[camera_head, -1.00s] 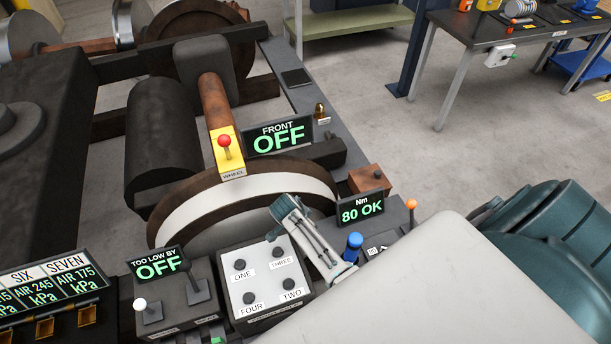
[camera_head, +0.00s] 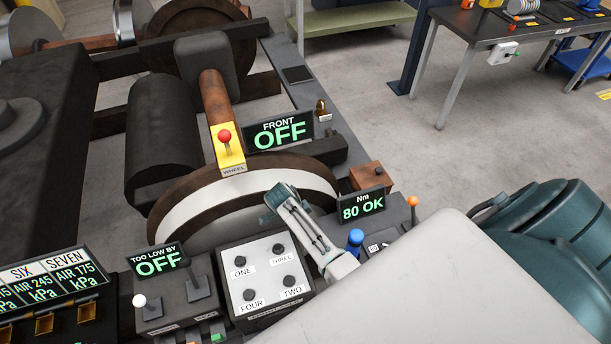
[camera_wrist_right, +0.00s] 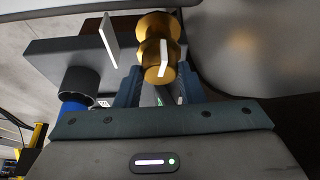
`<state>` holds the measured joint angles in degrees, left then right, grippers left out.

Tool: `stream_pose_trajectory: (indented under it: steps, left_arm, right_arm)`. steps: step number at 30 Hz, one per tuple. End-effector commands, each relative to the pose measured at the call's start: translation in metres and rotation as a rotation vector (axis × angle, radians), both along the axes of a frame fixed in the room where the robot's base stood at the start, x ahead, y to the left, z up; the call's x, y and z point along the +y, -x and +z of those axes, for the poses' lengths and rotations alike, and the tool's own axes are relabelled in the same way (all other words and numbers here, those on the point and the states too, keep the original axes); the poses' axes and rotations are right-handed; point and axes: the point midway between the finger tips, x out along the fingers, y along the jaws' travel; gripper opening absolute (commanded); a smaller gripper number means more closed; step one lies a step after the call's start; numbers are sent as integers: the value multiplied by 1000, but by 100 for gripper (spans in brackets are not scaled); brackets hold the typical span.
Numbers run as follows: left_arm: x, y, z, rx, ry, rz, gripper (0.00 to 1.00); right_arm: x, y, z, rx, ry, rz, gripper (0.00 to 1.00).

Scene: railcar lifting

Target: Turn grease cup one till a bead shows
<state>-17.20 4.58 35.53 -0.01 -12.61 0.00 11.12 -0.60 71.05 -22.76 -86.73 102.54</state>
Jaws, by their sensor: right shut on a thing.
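In the right wrist view, a rounded brass grease cup (camera_wrist_right: 158,38) sits between the two dark teal fingers of my right gripper (camera_wrist_right: 157,88). The gripper is shut on it. A pale strip shows on the side of the cup; I cannot tell whether it is a mark or a bead. A thin white plate (camera_wrist_right: 108,42) stands beside the cup. In the head view my right gripper and this cup are hidden behind the large pale shape at lower right.
A blue knob (camera_head: 356,238) shows near an orange-topped lever (camera_head: 412,203) and the Nm display (camera_head: 362,206), which reads 80 OK. A workbench (camera_head: 500,38) stands far right. Open floor lies between.

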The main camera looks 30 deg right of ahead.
Motion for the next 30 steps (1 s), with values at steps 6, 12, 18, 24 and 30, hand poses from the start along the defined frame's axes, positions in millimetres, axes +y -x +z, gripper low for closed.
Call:
stream_pose_trajectory:
  steps: [6,12,18,24,30]
  left_arm:
    - [0,0,0,0,0,0,36]
    - [0,0,0,0,0,0,36]
    - [0,0,-1,0,0,0,36]
    - [0,0,-9,0,0,0,36]
    - [0,0,-22,0,0,0,36]
  right_arm:
    - [1,-1,1,-3,-2,1,45]
    - [1,-1,0,-2,-2,2,57]
    - [2,-1,2,-3,-1,2,57]
    - [11,-3,24,-5,-2,1,57]
    - [28,-7,62,-7,-3,2,57]
